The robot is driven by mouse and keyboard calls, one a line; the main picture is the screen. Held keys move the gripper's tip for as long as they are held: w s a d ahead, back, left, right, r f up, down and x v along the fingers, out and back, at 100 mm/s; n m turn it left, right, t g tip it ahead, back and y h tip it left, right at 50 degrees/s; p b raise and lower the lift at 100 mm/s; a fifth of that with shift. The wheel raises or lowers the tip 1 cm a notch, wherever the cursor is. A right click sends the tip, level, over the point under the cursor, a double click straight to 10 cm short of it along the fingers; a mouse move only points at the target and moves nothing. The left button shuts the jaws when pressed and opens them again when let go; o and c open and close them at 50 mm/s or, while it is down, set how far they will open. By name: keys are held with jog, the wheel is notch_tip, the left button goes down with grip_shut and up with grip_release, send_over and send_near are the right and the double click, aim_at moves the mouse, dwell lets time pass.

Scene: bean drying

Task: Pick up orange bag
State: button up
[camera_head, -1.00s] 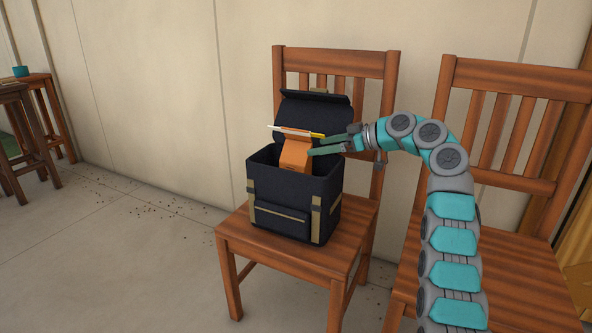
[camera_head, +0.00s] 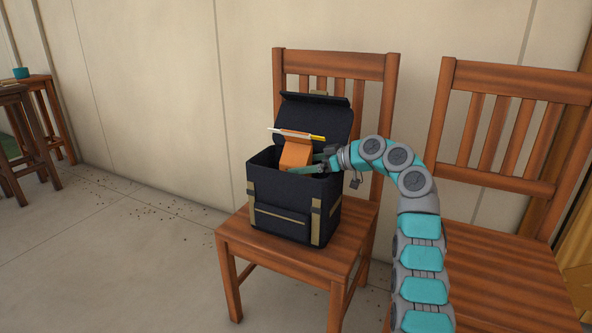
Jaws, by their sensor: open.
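An orange bag (camera_head: 295,153) stands in the open top of a dark backpack (camera_head: 293,202), its upper part showing above the rim. A white and yellow clip (camera_head: 296,134) lies across the bag's top. The bag's lower part is hidden inside the backpack. My gripper (camera_head: 300,165) is open, reaching in from the right at the backpack's rim. One finger is in front of the bag; the other is mostly hidden behind it. I cannot tell whether the fingers touch the bag.
The backpack sits on a wooden chair (camera_head: 335,262), its lid (camera_head: 325,118) raised behind the bag. A second wooden chair (camera_head: 510,275) stands at right. A stool (camera_head: 50,88) with a teal cup (camera_head: 21,72) is far left. Small brown bits lie on the floor.

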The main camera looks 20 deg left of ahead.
jog(key=shift+a+f, duration=0.2)
jog(key=shift+a, duration=0.4)
jog(key=shift+c, duration=0.4)
grip_shut()
